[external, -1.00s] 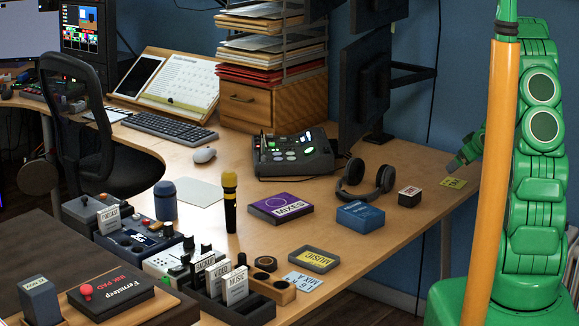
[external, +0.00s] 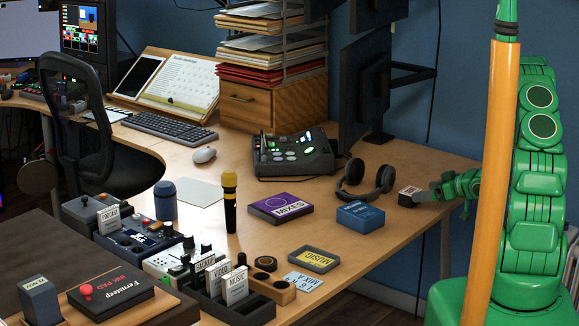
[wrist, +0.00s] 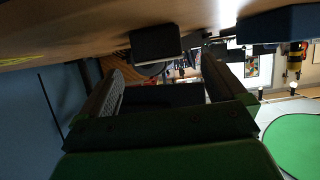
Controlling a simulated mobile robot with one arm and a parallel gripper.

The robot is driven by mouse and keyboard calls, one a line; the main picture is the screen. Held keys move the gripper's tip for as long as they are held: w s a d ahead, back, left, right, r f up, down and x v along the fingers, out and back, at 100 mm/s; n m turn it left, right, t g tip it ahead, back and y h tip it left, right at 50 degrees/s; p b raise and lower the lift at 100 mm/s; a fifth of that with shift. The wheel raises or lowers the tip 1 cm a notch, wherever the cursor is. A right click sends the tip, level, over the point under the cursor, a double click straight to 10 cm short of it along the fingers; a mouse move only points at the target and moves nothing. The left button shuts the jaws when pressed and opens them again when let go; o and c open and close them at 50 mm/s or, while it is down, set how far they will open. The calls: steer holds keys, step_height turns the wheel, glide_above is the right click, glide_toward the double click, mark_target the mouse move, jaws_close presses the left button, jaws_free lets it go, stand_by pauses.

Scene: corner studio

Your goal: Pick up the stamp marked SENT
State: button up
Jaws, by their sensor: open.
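A small dark block (external: 408,197) with a pale label stands near the right edge of the wooden table; its lettering is too small to read as SENT. In the wrist view a dark block (wrist: 156,43) lies just beyond the fingertips, roughly between their lines. My gripper (external: 424,196) is low over the table at the block's right side, pointing left at it. In the wrist view my gripper (wrist: 160,68) has its two fingers spread with nothing between them. Whether a fingertip touches the block I cannot tell.
A blue box (external: 360,215) and headphones (external: 366,182) lie left of the block. The table's front edge runs close below the block.

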mark_target(411, 190)
steer(key=shift+r+x, duration=0.2)
steer(key=shift+x, duration=3.3)
steer(key=c, duration=1.1)
steer(key=shift+o, duration=0.2)
steer(key=shift+r, duration=0.8)
steer(key=s+d+r, duration=0.1)
steer(key=s+r, duration=1)
steer(key=s, duration=0.2)
steer(key=shift+s+r, duration=0.2)
steer(key=shift+s, duration=0.2)
